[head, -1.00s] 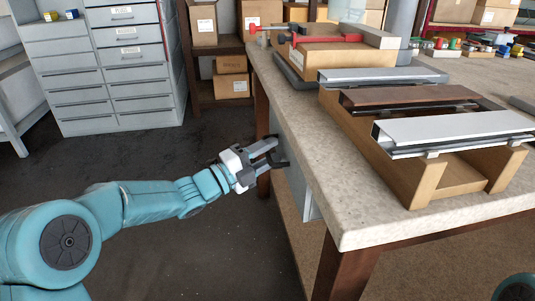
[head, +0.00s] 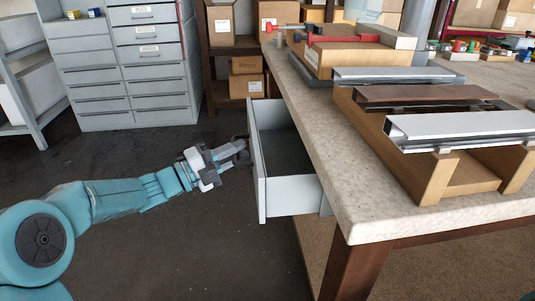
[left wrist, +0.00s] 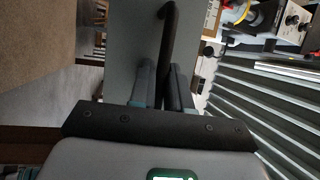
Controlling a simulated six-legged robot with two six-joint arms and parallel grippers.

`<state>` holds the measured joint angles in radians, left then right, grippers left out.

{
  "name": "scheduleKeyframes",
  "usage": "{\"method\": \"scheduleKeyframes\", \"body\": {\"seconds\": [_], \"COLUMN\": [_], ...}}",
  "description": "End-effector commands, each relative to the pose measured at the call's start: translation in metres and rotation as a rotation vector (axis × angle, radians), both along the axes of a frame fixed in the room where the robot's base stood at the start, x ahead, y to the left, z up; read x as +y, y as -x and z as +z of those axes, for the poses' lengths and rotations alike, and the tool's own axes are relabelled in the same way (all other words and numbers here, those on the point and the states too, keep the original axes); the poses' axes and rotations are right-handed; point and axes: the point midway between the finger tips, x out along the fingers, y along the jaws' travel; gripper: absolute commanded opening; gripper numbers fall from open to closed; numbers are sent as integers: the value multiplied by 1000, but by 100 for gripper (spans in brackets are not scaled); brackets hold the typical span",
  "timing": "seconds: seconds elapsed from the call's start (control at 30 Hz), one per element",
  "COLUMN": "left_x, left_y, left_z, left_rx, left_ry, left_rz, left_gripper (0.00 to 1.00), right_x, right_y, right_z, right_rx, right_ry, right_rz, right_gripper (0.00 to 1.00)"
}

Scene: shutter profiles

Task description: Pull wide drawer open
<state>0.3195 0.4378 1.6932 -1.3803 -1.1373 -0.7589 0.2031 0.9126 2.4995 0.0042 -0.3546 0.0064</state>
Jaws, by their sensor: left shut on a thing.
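The wide drawer (head: 292,191) is a light grey box under the left side of the worktable. It stands open, pulled out to the left, and its dark floor shows no contents in the visible part. My left gripper (head: 243,150) is at the outer face of the drawer front, shut on the dark handle. In the left wrist view the black bar handle (left wrist: 168,40) runs between the fingers of my left gripper (left wrist: 160,72), against the grey drawer front (left wrist: 133,45). The fingers hide part of the handle. My right gripper is not in view.
The stone-topped worktable (head: 345,190) carries metal and brown profiles (head: 460,125) on wooden stands. A grey drawer cabinet (head: 130,75) and a shelf with cardboard boxes (head: 245,65) stand behind. The dark floor (head: 190,230) left of the open drawer is clear around my arm.

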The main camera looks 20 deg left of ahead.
Motion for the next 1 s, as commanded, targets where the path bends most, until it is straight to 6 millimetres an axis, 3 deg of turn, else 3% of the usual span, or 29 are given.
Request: {"method": "scheduleKeyframes", "body": {"seconds": [0.03, 0.2, 0.43, 0.7, 1.0], "left_x": [19, 66, 113, 137, 138], "left_y": [5, 23, 41, 51, 53], "left_z": [-1, -1, -1, -1, 0], "left_rx": [1, 1, 2, 2, 1], "left_ry": [-1, -2, -1, -1, 0], "left_rz": [9, 7, 2, -2, -2], "left_gripper": [0, 0, 0, 0, 0], "right_x": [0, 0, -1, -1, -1], "right_y": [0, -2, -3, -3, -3], "right_z": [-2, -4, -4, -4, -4], "right_rx": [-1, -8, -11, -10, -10], "right_ry": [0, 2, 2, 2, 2], "right_rz": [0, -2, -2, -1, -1], "right_gripper": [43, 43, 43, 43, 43]}}
